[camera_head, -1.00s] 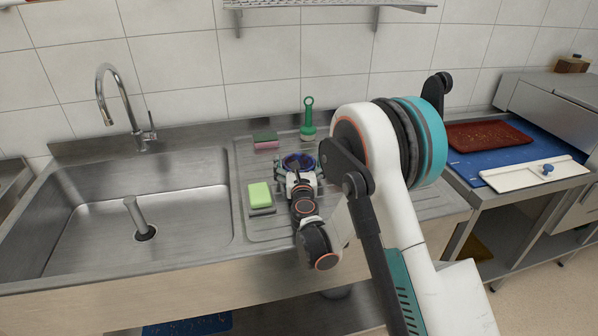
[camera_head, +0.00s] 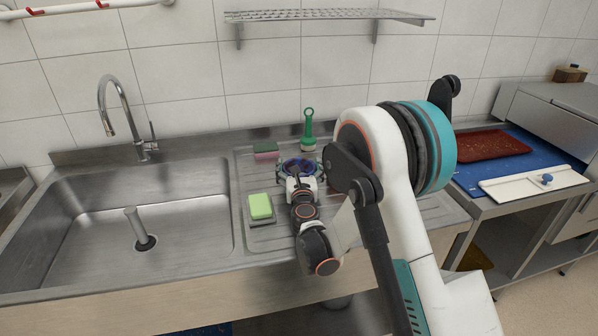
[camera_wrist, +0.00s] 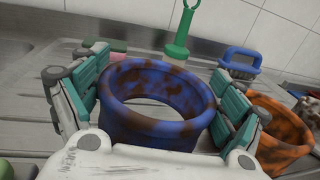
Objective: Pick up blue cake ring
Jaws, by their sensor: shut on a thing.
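The blue cake ring (camera_wrist: 155,130) is a round, open band with brown rusty patches, upright with its hole facing up. It fills the middle of the wrist view. My gripper (camera_wrist: 165,92) has its teal-padded fingers on the ring's left and right sides and is shut on it. In the head view, the ring (camera_head: 298,166) is small and partly covered by my gripper (camera_head: 299,172), over the ribbed drainboard. I cannot tell whether its bottom touches the drainboard.
An orange-brown ring (camera_wrist: 283,130) stands close on the right, with a blue-handled item (camera_wrist: 240,60) behind. A green-handled brush (camera_head: 308,130), a pink-green sponge (camera_head: 266,150) and a light green sponge (camera_head: 260,207) are nearby. The sink basin (camera_head: 90,215) is left; the wall stands behind.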

